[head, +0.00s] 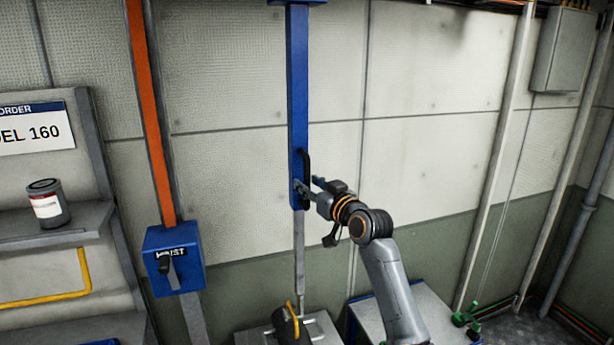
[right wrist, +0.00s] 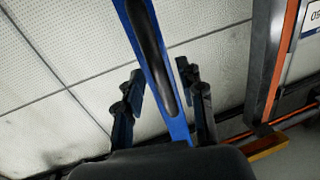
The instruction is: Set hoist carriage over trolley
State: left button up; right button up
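The hoist carriage appears to be the blue vertical beam (head: 298,80) with a black handle (head: 306,164) on its lower part. A thin grey rod (head: 299,250) hangs below it. My right gripper (head: 306,187) is at the handle's lower end. In the right wrist view, its two dark fingers (right wrist: 162,100) stand apart, one on each side of the blue beam (right wrist: 165,75) and black handle (right wrist: 148,45); I see gaps beside them. A grey top (head: 258,337) at the bottom edge, perhaps the trolley, bears a dark cylinder (head: 285,328) with a yellow handle. My left gripper is out of view.
A blue hoist control box (head: 187,277) with a black lever is on an orange-and-grey post at left. A shelf (head: 50,240) holds a dark can (head: 47,204). A grey-topped blue unit (head: 437,312) stands behind my right arm.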

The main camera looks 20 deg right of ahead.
jog(key=shift+x, duration=0.85)
jog(key=shift+s, duration=0.1)
grip_shut()
jog(key=shift+f, duration=0.1)
